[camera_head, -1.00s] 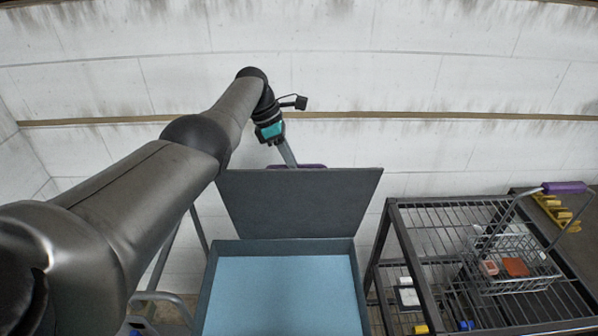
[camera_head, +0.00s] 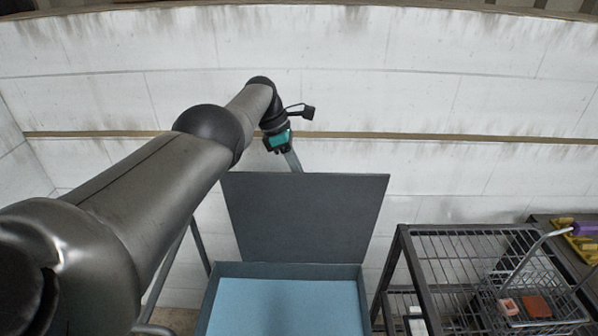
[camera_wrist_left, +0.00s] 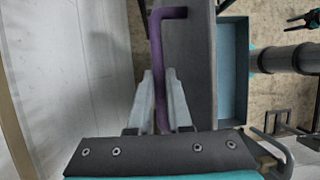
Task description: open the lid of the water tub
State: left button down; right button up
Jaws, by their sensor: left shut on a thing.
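The water tub (camera_head: 290,270) stands at the bottom middle of the head view with pale blue water (camera_head: 285,307) showing in it. Its dark grey lid (camera_head: 305,215) stands raised along the far side, clear of the opening. My left gripper (camera_head: 297,168) is behind the lid's top edge, its fingertips hidden there. In the left wrist view its two grey fingers (camera_wrist_left: 160,78) are shut on the lid's purple handle (camera_wrist_left: 168,14). The lid (camera_wrist_left: 190,60) and the tub's blue inside (camera_wrist_left: 232,75) show to the right of the handle.
A dark wire rack (camera_head: 455,260) stands right of the tub, carrying a wire basket (camera_head: 540,300) with small red and pink items. A white block wall (camera_head: 440,90) is close behind the lid. Metal tubing (camera_head: 172,265) stands left of the tub.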

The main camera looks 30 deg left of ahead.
pick_arm(q)
jog(key=shift+s+f, duration=0.2)
jog(key=shift+f, duration=0.15)
jog(key=c, duration=1.3)
grip_release()
jog(key=o, duration=0.5)
jog(key=shift+w+a+r, duration=0.1)
jog(key=shift+w, duration=0.05)
jog(key=shift+c, duration=0.2)
jog(key=shift+r, duration=0.1)
pick_arm(e)
jog(key=shift+w, duration=0.25)
pick_arm(q)
jog(key=p+v, duration=0.3)
jog(key=v, duration=0.3)
jog(key=shift+r, duration=0.3)
jog(key=v, duration=0.8)
jog(key=shift+a+r, duration=0.2)
jog(key=shift+r, duration=0.05)
pick_arm(e)
notch_tip(320, 180, up, 3)
jog(key=shift+a+f, duration=0.1)
jog(key=shift+s, duration=0.1)
